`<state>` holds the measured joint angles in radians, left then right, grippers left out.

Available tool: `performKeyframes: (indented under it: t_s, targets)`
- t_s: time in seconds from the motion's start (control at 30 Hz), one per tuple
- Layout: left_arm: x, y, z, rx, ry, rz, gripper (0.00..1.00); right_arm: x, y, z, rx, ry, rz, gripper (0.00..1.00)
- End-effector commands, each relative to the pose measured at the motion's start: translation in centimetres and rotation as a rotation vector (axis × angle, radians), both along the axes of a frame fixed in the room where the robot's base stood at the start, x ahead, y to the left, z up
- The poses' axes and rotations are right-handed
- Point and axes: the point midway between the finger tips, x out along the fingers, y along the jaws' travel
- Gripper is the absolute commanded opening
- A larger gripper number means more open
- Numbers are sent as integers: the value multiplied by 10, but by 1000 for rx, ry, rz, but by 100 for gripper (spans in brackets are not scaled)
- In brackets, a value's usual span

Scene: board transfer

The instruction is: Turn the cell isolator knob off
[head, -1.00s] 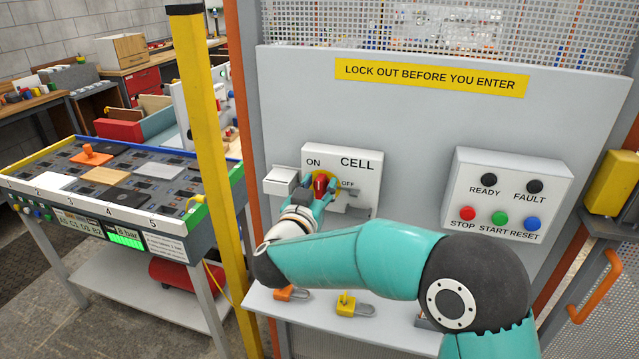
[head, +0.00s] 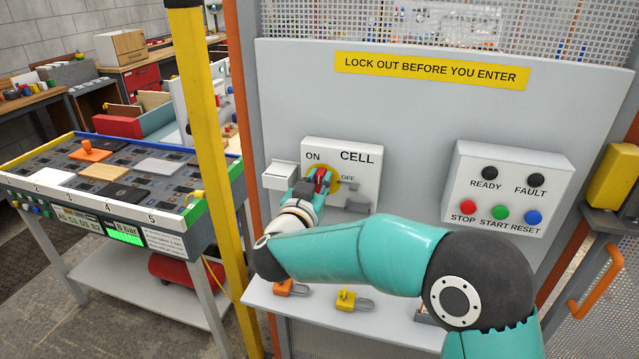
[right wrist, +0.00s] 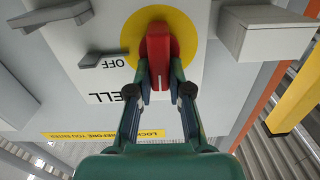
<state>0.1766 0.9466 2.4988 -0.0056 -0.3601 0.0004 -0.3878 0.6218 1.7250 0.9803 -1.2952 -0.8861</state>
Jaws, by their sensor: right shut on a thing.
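The isolator knob is a red handle (head: 323,177) on a yellow disc (head: 335,183), on a white box (head: 367,178) marked CELL, ON and OFF. In the right wrist view the panel appears upside down; the red knob (right wrist: 157,45) stands about vertical there, its white mark at the end nearest my gripper. My right gripper (head: 318,184) is at the knob, its fingers partly hiding it. In the right wrist view its two fingers (right wrist: 160,82) are shut on the near end of the handle, one on each side. My left gripper is not in view.
A grey hasp-like tab (head: 357,205) sticks out at the box's lower right, and a white block (head: 281,175) at its left. A button box (head: 508,188) is further right. An orange padlock (head: 284,287) and a yellow padlock (head: 346,300) lie on the shelf below.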

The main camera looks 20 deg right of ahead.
Motion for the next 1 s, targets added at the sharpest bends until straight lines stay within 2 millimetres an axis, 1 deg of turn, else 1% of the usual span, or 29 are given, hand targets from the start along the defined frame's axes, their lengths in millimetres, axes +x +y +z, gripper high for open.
performKeyframes:
  t_s: [0.03, 0.27, 0.5, 1.0]
  targets:
    - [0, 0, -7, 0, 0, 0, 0, 0, 0, -3, 21, -14, 0, 0]
    - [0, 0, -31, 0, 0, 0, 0, -2, -3, -6, 148, -101, 0, 0]
    - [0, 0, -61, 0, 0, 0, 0, -4, -6, -8, 330, -224, 0, 0]
    - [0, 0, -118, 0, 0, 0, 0, -8, -12, -14, 726, -489, -2, 0]
